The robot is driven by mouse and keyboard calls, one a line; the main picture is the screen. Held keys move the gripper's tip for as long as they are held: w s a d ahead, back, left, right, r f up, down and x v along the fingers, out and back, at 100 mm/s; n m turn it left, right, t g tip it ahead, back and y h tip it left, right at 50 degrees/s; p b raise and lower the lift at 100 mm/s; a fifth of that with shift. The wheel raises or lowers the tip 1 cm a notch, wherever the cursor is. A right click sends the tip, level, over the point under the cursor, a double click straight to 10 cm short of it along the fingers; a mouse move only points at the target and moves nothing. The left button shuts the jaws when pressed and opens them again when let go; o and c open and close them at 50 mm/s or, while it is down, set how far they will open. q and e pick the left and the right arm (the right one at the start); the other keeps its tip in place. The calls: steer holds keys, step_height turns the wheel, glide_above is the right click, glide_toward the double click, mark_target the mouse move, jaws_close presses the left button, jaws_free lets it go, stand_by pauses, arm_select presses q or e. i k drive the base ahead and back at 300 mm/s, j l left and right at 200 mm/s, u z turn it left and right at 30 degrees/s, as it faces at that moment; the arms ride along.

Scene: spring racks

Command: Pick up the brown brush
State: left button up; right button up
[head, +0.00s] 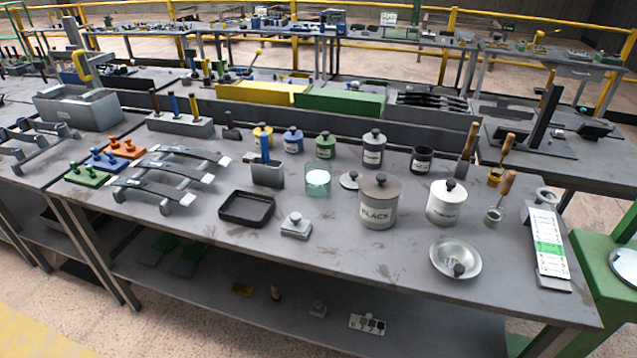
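Several brown-handled tools that could be the brush are in the head view. A dark brown upright handle (154,101) stands in a grey block (180,126) at the left, beside a blue handle (173,104) and a yellow handle (194,104). At the right, a wooden handle (508,183) leans up from a small metal cup, and another wooden handle (508,144) rises from a yellow cup. A brown-handled tool (469,142) stands behind the white jar. Bristles are hidden or too small to tell. Neither gripper is in view.
The grey workbench (400,265) holds a large grey canister (379,202), a white jar (446,202), a metal bowl (440,250), a black tray (229,209) and curved springs on racks (168,180). A yellow bin (245,93) and green bin (340,102) stand behind. The front middle is mostly clear.

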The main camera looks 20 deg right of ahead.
mark_target(153, 96)
steer(key=z, duration=0.7)
steer(key=j+z, duration=0.4)
steer(key=j, duration=0.15)
steer(key=k+j+z, duration=0.1)
steer(key=j+z, duration=0.3)
steer(key=j, duration=0.15)
steer(key=k+j+z, duration=0.15)
steer(key=j+z, duration=0.25)
steer(key=j, duration=0.1)
